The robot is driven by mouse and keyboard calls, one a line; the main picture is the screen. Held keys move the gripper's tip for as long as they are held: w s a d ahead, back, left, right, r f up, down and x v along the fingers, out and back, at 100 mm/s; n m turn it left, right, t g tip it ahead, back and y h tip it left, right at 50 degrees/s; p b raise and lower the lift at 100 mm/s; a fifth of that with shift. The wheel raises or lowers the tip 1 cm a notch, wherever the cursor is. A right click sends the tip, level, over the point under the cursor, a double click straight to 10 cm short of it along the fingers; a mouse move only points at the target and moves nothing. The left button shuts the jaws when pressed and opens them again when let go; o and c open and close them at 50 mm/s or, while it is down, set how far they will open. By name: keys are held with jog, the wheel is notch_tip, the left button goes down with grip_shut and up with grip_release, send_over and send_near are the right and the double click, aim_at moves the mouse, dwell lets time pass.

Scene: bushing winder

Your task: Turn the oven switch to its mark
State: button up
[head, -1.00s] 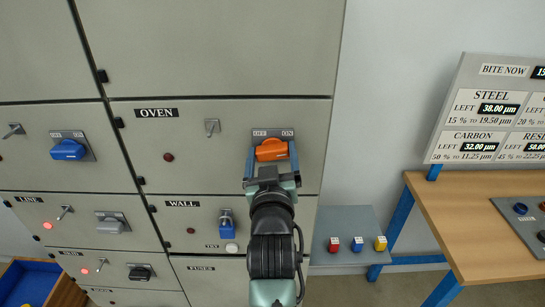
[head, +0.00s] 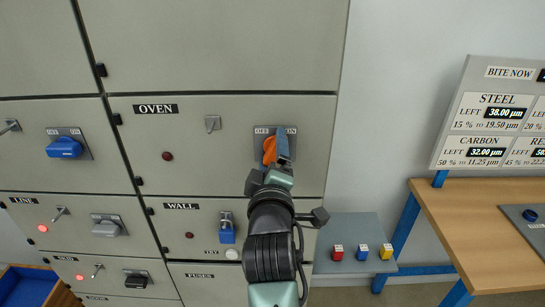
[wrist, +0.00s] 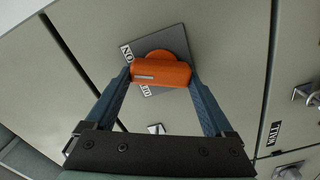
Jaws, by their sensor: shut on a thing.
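The oven switch is an orange handle (head: 268,151) on a grey plate, on the panel labelled OVEN (head: 155,109). My gripper (head: 281,150) is shut on the handle, one finger at each end in the wrist view. There the orange handle (wrist: 165,74) lies nearly level across the picture, with a pale line near its left end. That end lies between the ON and OFF labels. In the head view the handle stands steeply, and my fingers partly hide it and the labels.
A small grey lever (head: 212,123) and a dark red lamp (head: 167,155) are on the same panel. A blue switch (head: 65,147) is on the panel to the left.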

jog(key=n, duration=0.2)
jog(key=n+b, duration=0.1)
jog(key=n, duration=0.1)
jog(key=shift+f+n, duration=0.2)
jog(key=shift+n, duration=0.2)
dwell(0.4)
jog(key=o, duration=1.1)
jog(key=s+b, duration=0.4)
jog(key=s, duration=0.9)
